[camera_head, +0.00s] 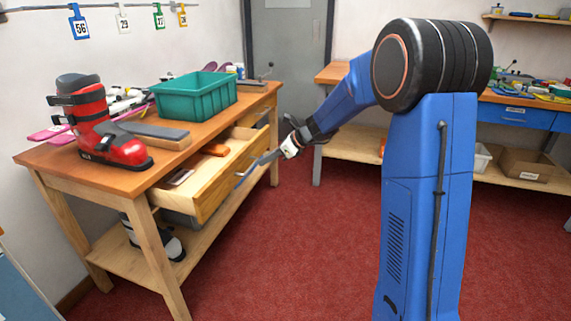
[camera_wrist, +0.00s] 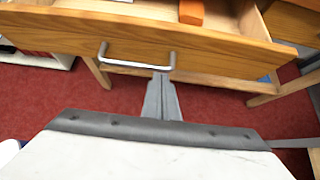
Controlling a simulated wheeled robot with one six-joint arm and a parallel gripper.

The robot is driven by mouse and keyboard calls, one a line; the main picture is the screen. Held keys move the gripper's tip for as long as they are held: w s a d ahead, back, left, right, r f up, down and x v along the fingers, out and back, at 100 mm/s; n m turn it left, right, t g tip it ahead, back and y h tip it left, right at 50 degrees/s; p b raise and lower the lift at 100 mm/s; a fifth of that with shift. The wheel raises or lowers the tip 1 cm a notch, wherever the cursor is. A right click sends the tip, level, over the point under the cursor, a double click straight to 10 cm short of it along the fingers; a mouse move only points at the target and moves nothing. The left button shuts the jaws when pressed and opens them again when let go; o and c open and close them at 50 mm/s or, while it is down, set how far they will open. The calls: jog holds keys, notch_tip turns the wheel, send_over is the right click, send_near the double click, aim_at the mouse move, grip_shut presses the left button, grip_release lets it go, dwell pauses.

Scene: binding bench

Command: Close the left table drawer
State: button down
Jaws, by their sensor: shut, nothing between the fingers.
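The left table drawer (camera_head: 212,200) is pulled out from the wooden workbench in the head view, its inside showing. Its wooden front (camera_wrist: 220,62) fills the upper wrist view, with a metal bar handle (camera_wrist: 135,66). The handle also shows in the head view (camera_head: 241,180). My gripper (camera_head: 262,160) is in front of the drawer, reaching in from the right. In the wrist view my gripper (camera_wrist: 162,78) has its fingers together, with the tips at the handle's right end. I cannot tell whether they touch it. An orange item (camera_wrist: 192,11) lies inside the drawer.
The bench top (camera_head: 60,158) holds a red ski boot (camera_head: 94,125), a green bin (camera_head: 195,97) and a dark flat block (camera_head: 152,132). Another drawer (camera_head: 262,118) is farther along the bench. The red floor (camera_head: 290,240) before the drawer is clear.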

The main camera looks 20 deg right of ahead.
jog(key=w+a, duration=0.3)
jog(key=a, duration=0.1)
jog(key=w+a, duration=0.3)
jog(key=a, duration=0.2)
jog(key=w+a, duration=0.3)
jog(key=a, duration=0.1)
jog(key=shift+w+a, duration=0.25)
jog(key=shift+w, duration=0.15)
jog(key=shift+w+a, duration=0.15)
jog(key=shift+a, duration=0.05)
jog(key=shift+w+a+r, duration=0.15)
jog(key=shift+a, duration=0.05)
jog(key=shift+r, duration=0.1)
